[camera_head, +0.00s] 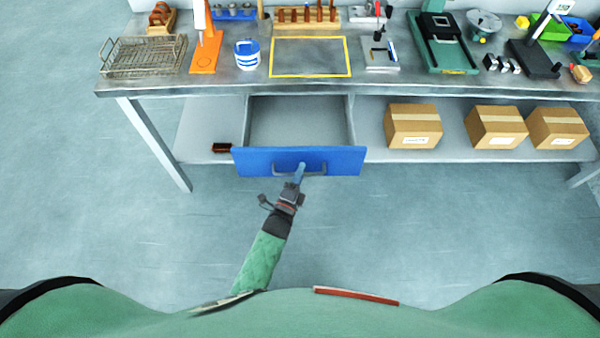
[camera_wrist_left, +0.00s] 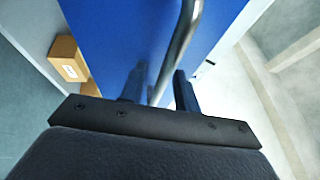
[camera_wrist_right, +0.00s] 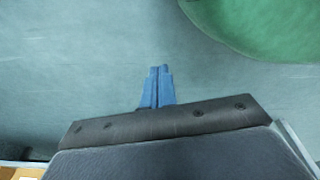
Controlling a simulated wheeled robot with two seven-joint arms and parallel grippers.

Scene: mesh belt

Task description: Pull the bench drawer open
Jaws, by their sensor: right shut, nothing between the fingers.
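The bench drawer (camera_head: 255,163) has a blue front and stands pulled out from under the bench, with its empty grey inside (camera_head: 300,120) showing. Its grey bar handle (camera_head: 318,170) is on the front. My left gripper (camera_head: 299,172) is at the handle. In the left wrist view the handle (camera_wrist_left: 180,45) runs between the spread fingers (camera_wrist_left: 160,92), with gaps visible beside it. The blue drawer front (camera_wrist_left: 120,35) fills the middle of that view. My right gripper (camera_wrist_right: 157,84) is shut and empty over the floor; it does not show in the head view.
The bench top (camera_head: 200,82) carries a wire basket (camera_head: 145,55), an orange stand (camera_head: 207,50), a white-and-blue tub (camera_head: 247,54) and a green press (camera_head: 440,45). Cardboard boxes (camera_head: 413,126) sit on the lower shelf (camera_head: 365,140); a brown brush (camera_head: 222,147) lies left. Floor in front is clear.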

